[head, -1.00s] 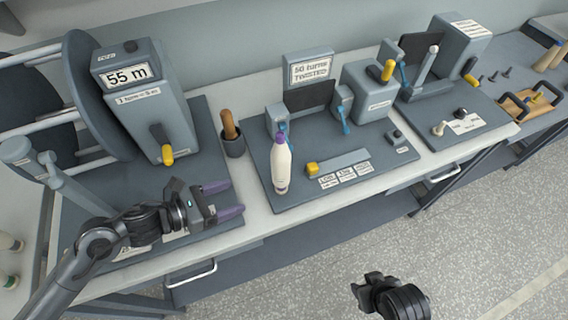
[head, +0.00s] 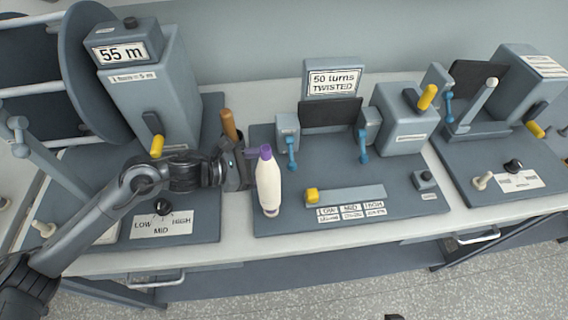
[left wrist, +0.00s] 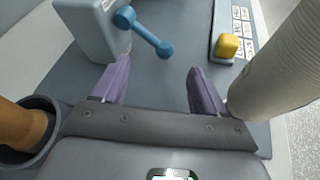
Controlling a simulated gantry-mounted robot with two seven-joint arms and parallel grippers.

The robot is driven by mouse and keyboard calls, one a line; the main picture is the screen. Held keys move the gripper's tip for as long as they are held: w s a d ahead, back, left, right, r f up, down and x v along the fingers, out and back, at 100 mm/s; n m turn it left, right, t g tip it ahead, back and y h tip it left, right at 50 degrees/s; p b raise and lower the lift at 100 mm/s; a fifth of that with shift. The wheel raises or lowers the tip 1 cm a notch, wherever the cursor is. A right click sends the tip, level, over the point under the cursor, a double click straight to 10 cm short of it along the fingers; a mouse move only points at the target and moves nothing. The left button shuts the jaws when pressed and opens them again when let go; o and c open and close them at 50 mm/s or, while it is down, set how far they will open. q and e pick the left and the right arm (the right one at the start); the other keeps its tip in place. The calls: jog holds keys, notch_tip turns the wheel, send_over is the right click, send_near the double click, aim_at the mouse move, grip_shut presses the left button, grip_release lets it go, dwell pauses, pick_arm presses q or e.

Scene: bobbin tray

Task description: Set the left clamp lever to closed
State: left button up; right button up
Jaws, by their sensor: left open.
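The left clamp (head: 287,130) is a grey block with a blue lever (head: 291,152) that hangs down its front. In the left wrist view the blue lever (left wrist: 150,36) lies ahead of the fingers, slanting from the clamp block down to the right. My left gripper (left wrist: 156,88) is open, with its purple fingers spread and nothing between them. In the head view my left gripper (head: 246,166) is left of the lever, its fingers partly hidden behind the cream bottle with a purple cap (head: 269,184). The fingers appear apart from the lever.
The bottle (left wrist: 278,66) stands close beside the right finger. A cup (left wrist: 52,112) with a wooden handle (left wrist: 22,126) is at the left. A second clamp with a blue lever (head: 363,146) and a yellow slider knob (head: 312,195) stand on the same board.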

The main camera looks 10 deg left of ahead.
aim_at(283, 172)
pick_arm(q)
jog(key=shift+x, duration=2.85)
jog(key=shift+c, duration=0.4)
jog(key=shift+r, duration=0.15)
grip_shut()
